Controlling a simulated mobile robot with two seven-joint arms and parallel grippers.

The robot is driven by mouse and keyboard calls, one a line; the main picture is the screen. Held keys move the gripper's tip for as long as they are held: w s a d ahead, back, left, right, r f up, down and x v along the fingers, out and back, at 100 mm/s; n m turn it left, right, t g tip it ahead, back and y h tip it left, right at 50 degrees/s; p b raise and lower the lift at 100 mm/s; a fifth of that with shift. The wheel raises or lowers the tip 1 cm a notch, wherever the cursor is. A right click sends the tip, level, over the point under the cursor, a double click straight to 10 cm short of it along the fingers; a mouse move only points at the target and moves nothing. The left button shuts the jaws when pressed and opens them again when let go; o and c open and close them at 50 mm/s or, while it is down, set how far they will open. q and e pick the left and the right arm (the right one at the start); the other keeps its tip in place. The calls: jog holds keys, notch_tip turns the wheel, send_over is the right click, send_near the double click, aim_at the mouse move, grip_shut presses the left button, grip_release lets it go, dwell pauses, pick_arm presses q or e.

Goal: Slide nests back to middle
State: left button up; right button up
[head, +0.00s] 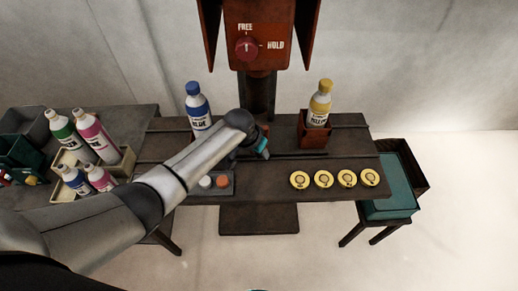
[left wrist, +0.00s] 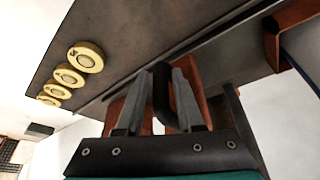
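A blue-capped bottle (head: 198,104) stands at the left of the table, its lower part and nest mostly hidden by my arm. A yellow bottle (head: 319,105) stands upright in a red-brown nest (head: 313,135) at the right. My left gripper (head: 264,152) is between them, low over the table. In the left wrist view its fingers (left wrist: 163,85) are close on both sides of a dark upright handle (left wrist: 163,95), with red-brown surfaces (left wrist: 215,110) behind. Another red-brown nest (left wrist: 272,45) shows at the right edge there. My right gripper is not in view.
Several yellow discs (head: 323,179) lie along the table's (head: 270,188) front right. A dark tray (head: 214,190) holds a white and an orange disc. A red dial post (head: 262,40) stands behind. A side table with bottles (head: 90,132) is left; a teal box (head: 388,190) is right.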

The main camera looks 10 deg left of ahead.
pick_arm(q)
jog(key=shift+o, duration=1)
jog(key=shift+w, duration=0.1)
jog(key=shift+r, duration=0.15)
jog(key=shift+r, duration=0.25)
jog(key=p+v, duration=0.3)
jog(key=v, duration=1.1)
jog(key=shift+s+r+p, duration=0.2)
jog(key=shift+s+p, duration=0.1)
jog(key=shift+p, duration=0.1)
jog(key=shift+a, duration=0.15)
